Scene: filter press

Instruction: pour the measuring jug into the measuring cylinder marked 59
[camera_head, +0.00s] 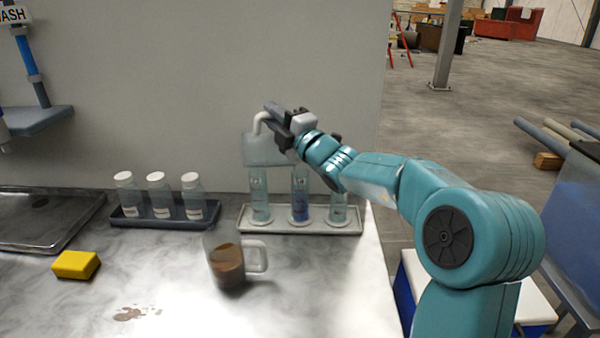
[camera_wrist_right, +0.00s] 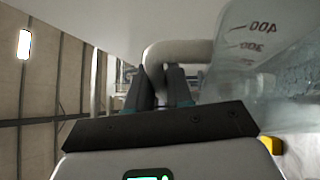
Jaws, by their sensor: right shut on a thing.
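My right gripper (camera_head: 283,122) is shut on the white handle of a clear measuring jug (camera_head: 264,150). The jug is held in the air above the left measuring cylinder, tipped on its side with its handle upward. Its red marks show in the right wrist view (camera_wrist_right: 250,45). I cannot tell how much liquid it holds. Three measuring cylinders stand upright in a rack: the left one (camera_head: 260,203), the middle one with blue liquid (camera_head: 300,205) and the right one (camera_head: 338,212), partly hidden by my arm. Their labels are too small to read. My left gripper is out of view.
A second jug with brown liquid (camera_head: 228,266) stands in front of the cylinder rack (camera_head: 290,228). Several white-capped bottles sit in a dark tray (camera_head: 165,220). A yellow sponge (camera_head: 76,264) and a brown spill (camera_head: 130,314) are at the front left.

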